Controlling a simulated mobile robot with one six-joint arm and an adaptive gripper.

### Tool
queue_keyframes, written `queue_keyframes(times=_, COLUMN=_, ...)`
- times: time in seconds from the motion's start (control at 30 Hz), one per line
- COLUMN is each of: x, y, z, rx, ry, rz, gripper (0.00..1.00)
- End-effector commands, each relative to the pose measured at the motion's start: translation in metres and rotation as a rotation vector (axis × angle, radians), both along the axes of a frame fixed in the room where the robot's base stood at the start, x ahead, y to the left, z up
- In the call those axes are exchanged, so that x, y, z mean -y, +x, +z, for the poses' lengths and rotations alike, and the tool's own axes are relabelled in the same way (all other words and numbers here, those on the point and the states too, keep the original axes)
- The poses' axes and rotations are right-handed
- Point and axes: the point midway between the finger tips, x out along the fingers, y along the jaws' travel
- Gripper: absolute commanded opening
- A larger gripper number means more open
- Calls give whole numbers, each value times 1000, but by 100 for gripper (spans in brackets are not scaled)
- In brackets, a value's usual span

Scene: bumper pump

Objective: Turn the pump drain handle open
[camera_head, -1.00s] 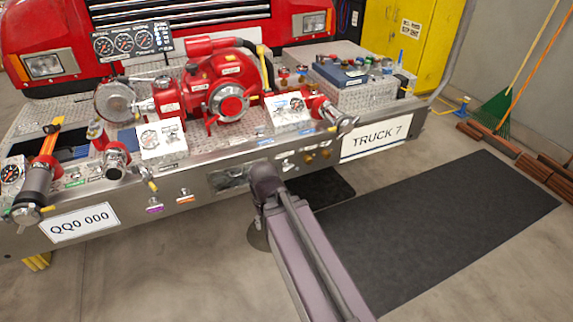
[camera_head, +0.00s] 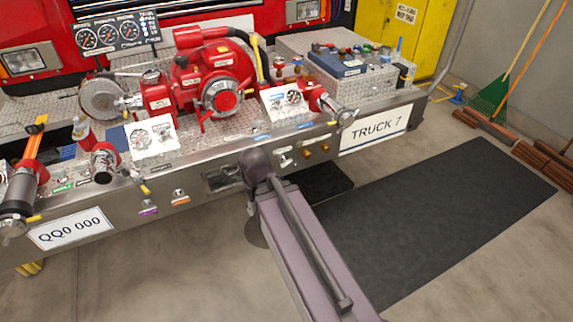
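The red pump (camera_head: 212,82) sits on the truck's metal bumper deck. Small handles with coloured tags line the bumper's front face: a purple-tagged one (camera_head: 148,208) and an orange-tagged one (camera_head: 180,197) left of my arm, and pale ones (camera_head: 285,160) and brass knobs (camera_head: 316,150) just right of it. The labels are too small to read, so I cannot tell which handle is the pump drain. My arm (camera_head: 295,235) rises from the bottom edge, and its dark upper joint overlaps the bumper front in the picture. My gripper does not show; it may be hidden behind the arm or bumper.
White gauge panels (camera_head: 151,138) and red valve fittings (camera_head: 104,162) stand along the bumper's front edge. A "TRUCK 7" plate (camera_head: 375,135) is at right and a "QQ0 000" plate (camera_head: 68,230) at left. A dark mat (camera_head: 430,215) lies on open floor at right.

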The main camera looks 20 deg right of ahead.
Motion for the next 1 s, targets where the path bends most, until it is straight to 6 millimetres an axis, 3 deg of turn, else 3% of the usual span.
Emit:
queue_keyframes(times=0.03, x=0, y=0, z=0, rx=0, ry=0, rz=0, gripper=75)
queue_keyframes(times=0.1, x=0, y=1, z=-2, rx=2, ry=3, rz=-3, gripper=96)
queue_keyframes(times=0.13, x=0, y=1, z=-3, rx=3, ry=5, rz=-5, gripper=100)
queue_keyframes(times=0.47, x=-3, y=25, z=-37, rx=66, ry=101, rz=-108, gripper=100)
queue_keyframes(times=1.0, x=3, y=109, z=-120, rx=262, ry=478, rz=-522, gripper=100)
